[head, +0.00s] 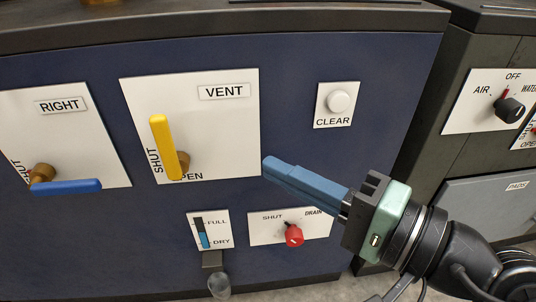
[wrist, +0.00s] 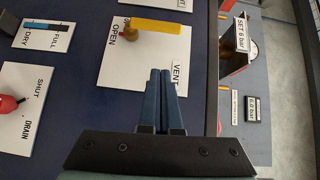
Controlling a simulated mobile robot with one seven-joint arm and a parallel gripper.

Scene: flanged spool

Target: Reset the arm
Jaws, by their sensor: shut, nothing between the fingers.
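My gripper (head: 270,168) is shut and empty, its blue fingers together. In the head view it reaches in from the lower right, its tip by the lower right edge of the VENT plate (head: 225,120). I cannot tell whether it touches the panel. In the wrist view the closed fingertips (wrist: 161,75) lie over the lower part of the same plate. The yellow VENT lever (head: 164,145) stands nearly upright in the head view, its pivot at the lower end. It also shows in the wrist view (wrist: 155,27), clear of the fingers.
The panel also carries a blue RIGHT lever (head: 66,187) lying level, a white CLEAR button (head: 339,102), a red DRAIN knob (head: 294,236) and a FULL/DRY gauge (head: 202,232). A second cabinet at the right has a black AIR/OFF/WATER knob (head: 510,109).

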